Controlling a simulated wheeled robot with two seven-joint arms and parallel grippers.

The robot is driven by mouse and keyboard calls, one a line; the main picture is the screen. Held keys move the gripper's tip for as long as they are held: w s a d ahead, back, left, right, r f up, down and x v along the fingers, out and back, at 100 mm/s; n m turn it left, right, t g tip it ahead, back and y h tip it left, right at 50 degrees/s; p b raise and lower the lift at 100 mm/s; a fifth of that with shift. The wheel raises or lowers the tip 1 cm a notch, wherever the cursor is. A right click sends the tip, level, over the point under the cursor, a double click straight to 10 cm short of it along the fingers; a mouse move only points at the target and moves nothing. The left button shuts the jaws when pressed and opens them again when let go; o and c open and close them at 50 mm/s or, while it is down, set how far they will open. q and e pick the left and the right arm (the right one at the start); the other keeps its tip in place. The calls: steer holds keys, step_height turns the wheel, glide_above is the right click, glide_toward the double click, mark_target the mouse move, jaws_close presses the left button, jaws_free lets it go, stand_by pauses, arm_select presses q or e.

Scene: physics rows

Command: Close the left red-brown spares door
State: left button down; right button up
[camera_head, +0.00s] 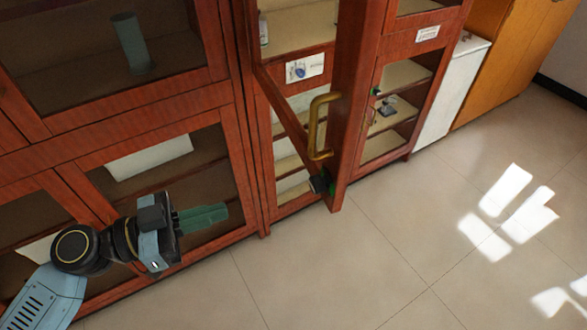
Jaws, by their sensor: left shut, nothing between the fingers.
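The red-brown spares door (349,105) stands open, swung out from the cabinet in the middle of the head view. A brass-coloured bar handle (315,127) is on it. Behind it show the shelves of the open compartment and a label (305,68). My left gripper (224,213) is at the lower left, in front of a closed glazed lower door, with its green fingers together and empty. It is to the left of the open door and apart from it. A dark piece with green (323,184) shows at the door's lower end; I cannot tell what it is. My right gripper is not in view.
Red-brown glazed cabinets (235,147) line the left and back. To the right stand a white cabinet (453,95) and an orange-brown wooden one (510,62). The tiled floor (400,240) in front is clear, with sunlit patches at right.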

arm_select(q)
steer(key=r, duration=0.1)
steer(key=p, duration=0.6)
glide_toward(310, 182)
steer(key=x, duration=0.5)
steer(key=shift+w+d, duration=0.3)
steer(key=shift+w, duration=0.05)
steer(key=shift+w+d+f, duration=0.2)
steer(key=shift+d+f, duration=0.05)
steer(key=shift+d, duration=0.25)
